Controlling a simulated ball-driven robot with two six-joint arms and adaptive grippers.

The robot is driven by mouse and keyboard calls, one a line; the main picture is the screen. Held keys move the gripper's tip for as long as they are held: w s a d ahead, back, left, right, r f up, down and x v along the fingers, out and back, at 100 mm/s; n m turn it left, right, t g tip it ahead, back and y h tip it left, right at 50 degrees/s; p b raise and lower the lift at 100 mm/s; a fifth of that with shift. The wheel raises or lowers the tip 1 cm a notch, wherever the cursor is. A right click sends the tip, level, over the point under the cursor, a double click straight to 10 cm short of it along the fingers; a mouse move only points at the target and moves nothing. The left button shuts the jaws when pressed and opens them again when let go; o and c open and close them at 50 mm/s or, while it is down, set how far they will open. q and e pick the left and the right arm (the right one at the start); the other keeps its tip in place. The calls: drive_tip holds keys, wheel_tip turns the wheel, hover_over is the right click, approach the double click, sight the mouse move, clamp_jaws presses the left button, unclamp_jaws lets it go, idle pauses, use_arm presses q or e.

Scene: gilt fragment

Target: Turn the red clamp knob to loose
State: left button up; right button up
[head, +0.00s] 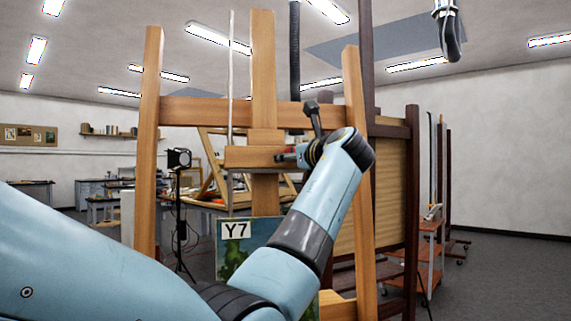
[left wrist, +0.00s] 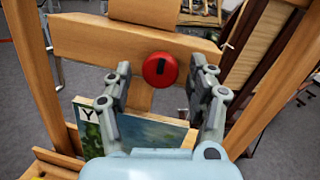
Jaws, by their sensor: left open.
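In the head view my left gripper (head: 298,155) is at the crossbar, mostly hidden by my wrist, and only a speck of red shows there. My right gripper is in neither view.
The wooden easel has upright posts (head: 148,150) on both sides. A painting labelled Y7 (head: 236,231) stands below the crossbar. A lamp on a stand (head: 179,158) is behind at left, and an orange cart (head: 428,245) at right. Grey floor is open at far right.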

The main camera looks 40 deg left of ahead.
use_arm(q)
drive_tip(key=shift+w+r, duration=0.1)
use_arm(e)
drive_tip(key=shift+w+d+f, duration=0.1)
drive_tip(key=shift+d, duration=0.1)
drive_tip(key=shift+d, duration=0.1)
use_arm(q)
drive_tip(key=shift+c, duration=0.5)
drive_tip(key=shift+a, duration=0.1)
drive_tip(key=c, duration=1)
drive_tip(key=shift+c, duration=0.2)
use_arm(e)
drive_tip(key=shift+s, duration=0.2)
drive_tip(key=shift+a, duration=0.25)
